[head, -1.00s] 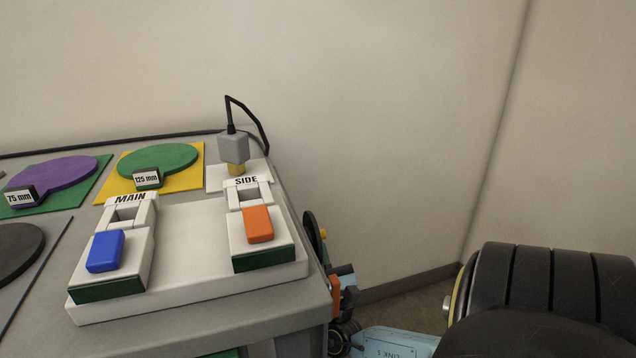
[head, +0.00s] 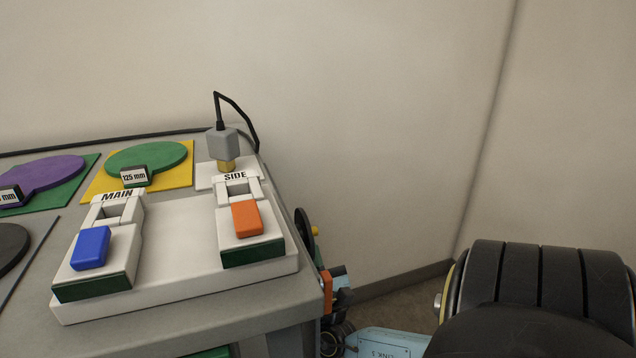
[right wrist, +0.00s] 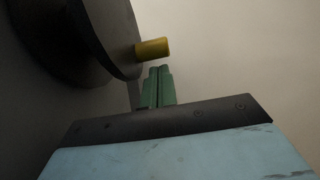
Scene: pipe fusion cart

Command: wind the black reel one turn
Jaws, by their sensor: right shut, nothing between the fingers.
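The black reel (head: 303,228) is mounted on the right side of the cart, seen nearly edge-on in the head view. Its yellow handle peg (head: 316,231) sticks out to the right. In the right wrist view the reel (right wrist: 105,35) fills the upper left, with the yellow peg (right wrist: 153,48) pointing right. My right gripper (right wrist: 158,72) has its green fingers together and empty, with the tips just below the peg in that picture. I cannot tell whether they touch it. In the head view my right wrist is low beside the cart, partly hidden. My left gripper is out of view.
The cart top (head: 170,335) holds a white panel (head: 180,250) with a blue switch (head: 90,248) marked MAIN and an orange switch (head: 247,218) marked SIDE. A grey plug (head: 222,143) with a black cable stands behind. Open floor and bare wall lie right of the cart.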

